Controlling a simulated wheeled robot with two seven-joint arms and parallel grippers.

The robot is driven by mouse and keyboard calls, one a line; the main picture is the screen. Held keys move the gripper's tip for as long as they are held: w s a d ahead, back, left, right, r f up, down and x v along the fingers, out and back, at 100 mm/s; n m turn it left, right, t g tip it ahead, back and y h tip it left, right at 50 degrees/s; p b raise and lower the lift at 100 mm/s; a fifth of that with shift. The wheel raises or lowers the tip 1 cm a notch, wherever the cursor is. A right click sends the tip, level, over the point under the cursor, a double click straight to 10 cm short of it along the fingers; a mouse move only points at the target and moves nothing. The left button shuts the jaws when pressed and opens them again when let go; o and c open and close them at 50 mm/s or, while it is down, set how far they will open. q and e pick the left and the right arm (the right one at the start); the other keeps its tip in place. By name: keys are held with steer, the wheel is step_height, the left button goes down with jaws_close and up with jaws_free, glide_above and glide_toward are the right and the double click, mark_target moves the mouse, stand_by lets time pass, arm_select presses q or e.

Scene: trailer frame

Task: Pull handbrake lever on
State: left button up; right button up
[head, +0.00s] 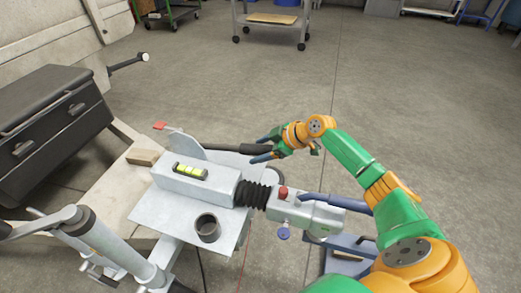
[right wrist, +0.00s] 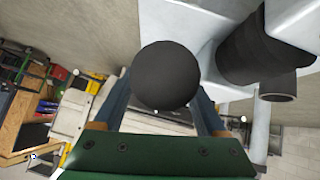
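The handbrake lever (head: 232,148) has a black grip and lies low, about level, pointing right from the pale rounded plate (head: 187,146) of the trailer coupling. My right gripper (head: 266,148) is at the free end of the grip, its two blue fingers spread on either side of it. In the right wrist view the lever's round black end (right wrist: 166,75) fills the space between the fingers (right wrist: 163,100). The fingers look open, and I cannot tell whether either touches the grip. My left gripper is not in view.
The coupling head (head: 305,213) with a red knob (head: 284,192) and black bellows (head: 253,195) lies below my right arm. A grey housing (head: 190,187), a dark cup-like tube (head: 207,228) and a black box (head: 52,130) are to the left. The floor right of my arm is clear.

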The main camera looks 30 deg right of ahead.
jaws_close()
stand_by(1.3)
